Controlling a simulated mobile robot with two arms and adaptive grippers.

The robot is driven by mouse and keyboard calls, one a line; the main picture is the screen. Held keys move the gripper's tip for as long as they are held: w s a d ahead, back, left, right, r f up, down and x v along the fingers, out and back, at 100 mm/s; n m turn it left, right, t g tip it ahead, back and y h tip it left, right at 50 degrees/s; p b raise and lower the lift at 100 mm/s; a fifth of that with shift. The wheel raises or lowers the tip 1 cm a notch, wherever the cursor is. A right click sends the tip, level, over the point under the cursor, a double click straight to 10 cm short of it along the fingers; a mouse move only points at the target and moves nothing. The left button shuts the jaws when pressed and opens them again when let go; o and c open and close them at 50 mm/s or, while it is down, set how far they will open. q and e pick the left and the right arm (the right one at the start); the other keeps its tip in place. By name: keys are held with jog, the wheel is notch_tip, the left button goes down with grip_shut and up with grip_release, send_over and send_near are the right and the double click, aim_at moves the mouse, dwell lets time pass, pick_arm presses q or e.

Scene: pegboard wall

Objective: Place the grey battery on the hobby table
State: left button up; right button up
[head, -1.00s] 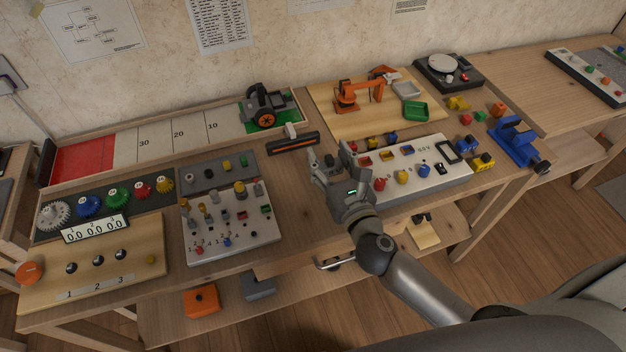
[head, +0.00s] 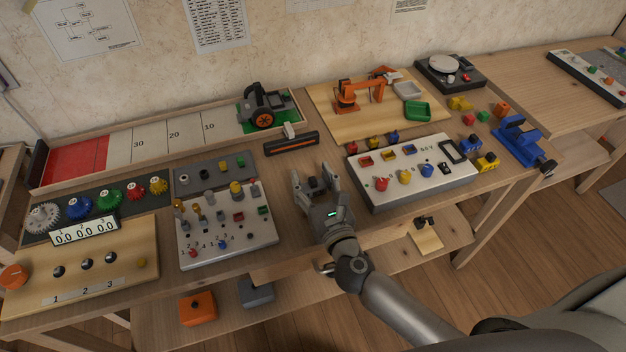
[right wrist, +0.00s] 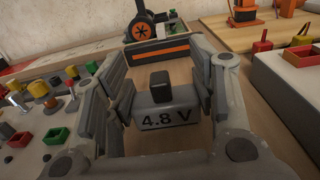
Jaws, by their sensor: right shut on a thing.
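The grey battery (right wrist: 165,113) is a block with a dark knob on top and "4.8 V" on its face. It sits upright between the fingers of my right gripper (right wrist: 160,92), which is shut on it. In the head view my right gripper (head: 315,181) is over the hobby table (head: 296,222), between the peg panel and the white switch box. The battery is mostly hidden there by the fingers. Whether its underside touches the table I cannot tell. My left gripper is in neither view.
The white peg panel (head: 254,228) with several pegs lies left of the gripper. The white switch box (head: 390,194) is to the right. A black and orange bar (head: 291,144) lies behind. Bare wood surrounds the gripper between them.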

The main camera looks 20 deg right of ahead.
jog(key=shift+f+b, duration=0.35)
jog(key=shift+f, duration=0.2)
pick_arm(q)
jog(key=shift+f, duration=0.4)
pick_arm(e)
jog(key=o, duration=1.1)
jog(key=shift+s+f, duration=0.1)
